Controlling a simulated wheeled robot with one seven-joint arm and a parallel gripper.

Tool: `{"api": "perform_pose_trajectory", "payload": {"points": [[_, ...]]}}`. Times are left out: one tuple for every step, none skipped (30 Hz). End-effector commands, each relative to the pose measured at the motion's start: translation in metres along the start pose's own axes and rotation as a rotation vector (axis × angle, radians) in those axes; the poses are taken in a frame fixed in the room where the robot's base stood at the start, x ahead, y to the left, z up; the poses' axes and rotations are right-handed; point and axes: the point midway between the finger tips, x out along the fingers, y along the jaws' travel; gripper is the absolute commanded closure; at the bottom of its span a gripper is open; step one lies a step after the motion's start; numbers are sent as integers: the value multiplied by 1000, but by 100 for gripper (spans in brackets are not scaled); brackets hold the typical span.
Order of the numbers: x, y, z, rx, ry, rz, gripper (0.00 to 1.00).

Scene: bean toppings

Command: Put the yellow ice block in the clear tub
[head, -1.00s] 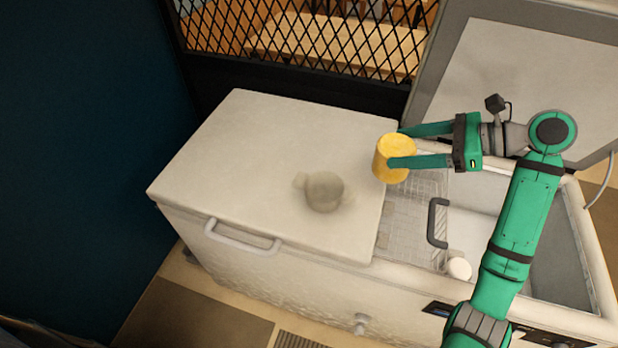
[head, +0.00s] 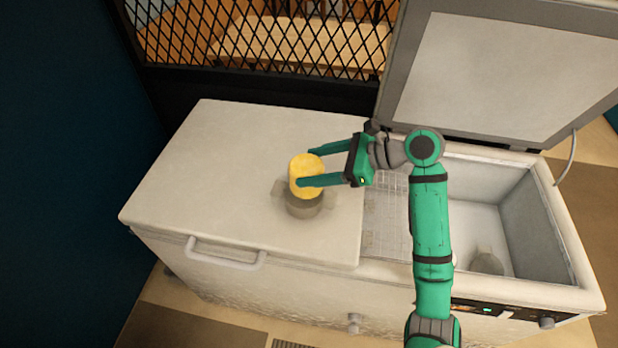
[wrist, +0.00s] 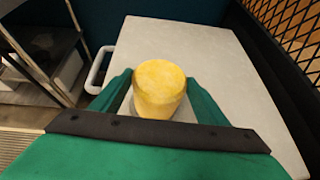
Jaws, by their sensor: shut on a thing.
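The yellow ice block (head: 306,164) is a short upright cylinder. My gripper (head: 305,168) is shut on it, with one finger on each side. The block is over the clear tub (head: 304,206), a greyish see-through round tub with side tabs on the closed freezer lid. In the head view the block overlaps the tub's back part; I cannot tell how far its base is above or inside the rim. The wrist view shows the block (wrist: 159,88) between the green fingers, hiding most of the tub.
The white closed lid (head: 220,165) has free room around the tub. To the right, the freezer's open side (head: 475,215) holds a wire basket (head: 388,215) and a greyish object (head: 487,262). Its raised lid (head: 500,75) stands behind. A black mesh (head: 260,45) borders the back.

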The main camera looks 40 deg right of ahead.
Motion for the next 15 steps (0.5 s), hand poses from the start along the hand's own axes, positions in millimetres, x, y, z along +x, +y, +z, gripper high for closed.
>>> {"api": "perform_pose_trajectory", "payload": {"points": [[3,1,-2,1,-1,-3,71],[4,1,-3,1,-1,-3,71],[5,1,-4,1,-1,-3,71],[6,1,-4,1,-1,-4,71],[8,1,-5,1,-2,-4,71],[10,2,-6,2,-2,-5,71],[13,2,-8,2,-2,-5,71],[17,3,-9,2,-2,-4,71],[20,3,-14,3,-1,-5,71],[21,3,-18,4,0,-6,71],[23,3,-22,5,0,-6,71],[26,3,-26,4,-1,-6,71],[28,3,-29,3,-1,-5,71],[30,3,-32,3,-1,-4,71],[32,4,-34,3,-1,-3,71]]}}
